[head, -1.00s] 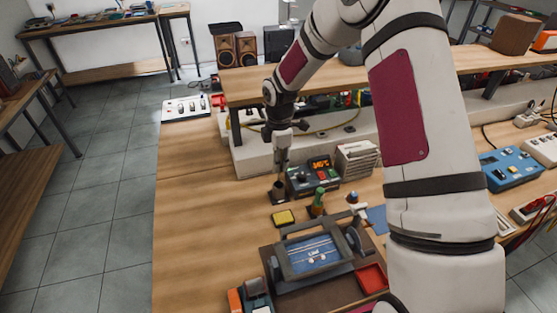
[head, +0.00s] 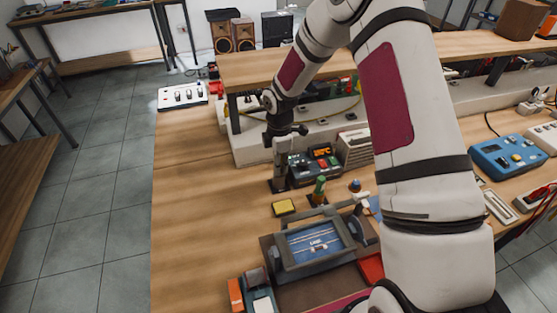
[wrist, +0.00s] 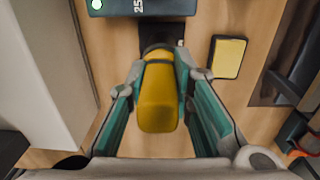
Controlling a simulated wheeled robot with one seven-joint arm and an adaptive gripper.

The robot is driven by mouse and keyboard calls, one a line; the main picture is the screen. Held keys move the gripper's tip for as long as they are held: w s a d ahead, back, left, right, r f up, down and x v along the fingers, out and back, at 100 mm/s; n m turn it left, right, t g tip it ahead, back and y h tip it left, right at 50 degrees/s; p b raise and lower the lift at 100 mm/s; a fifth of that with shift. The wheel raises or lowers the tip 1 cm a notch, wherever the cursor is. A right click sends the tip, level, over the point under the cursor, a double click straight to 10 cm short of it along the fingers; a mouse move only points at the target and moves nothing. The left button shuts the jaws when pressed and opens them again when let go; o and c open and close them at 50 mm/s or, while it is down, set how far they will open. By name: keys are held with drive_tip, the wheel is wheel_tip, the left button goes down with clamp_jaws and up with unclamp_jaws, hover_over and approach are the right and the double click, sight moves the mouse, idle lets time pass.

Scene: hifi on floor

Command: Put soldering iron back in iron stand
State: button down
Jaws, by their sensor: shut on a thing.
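My gripper (wrist: 160,78) is shut on the yellow handle of the soldering iron (wrist: 158,100), with a teal-sided finger on each side. The handle points toward the wrist camera, and the iron's tip is hidden beneath it. The dark iron stand (wrist: 160,34) shows at the handle's far end in the wrist view. In the head view my gripper (head: 280,158) is directly above the small black stand (head: 278,186), close to it. I cannot tell how far the iron is inside the stand.
The soldering station (head: 314,166) with a lit display stands just right of the stand. A yellow sponge (head: 284,207) lies in front, and a green bottle (head: 319,188) stands nearby. A framed circuit-board holder (head: 314,243) is nearer. The bench to the left is clear.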

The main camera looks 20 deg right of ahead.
drive_tip(key=shift+f, duration=0.15)
drive_tip(key=c, duration=1.3)
unclamp_jaws()
drive_tip(key=o, duration=0.5)
drive_tip(key=shift+o, duration=0.2)
drive_tip(key=shift+r+p, duration=0.6)
drive_tip(key=shift+r, duration=2.9)
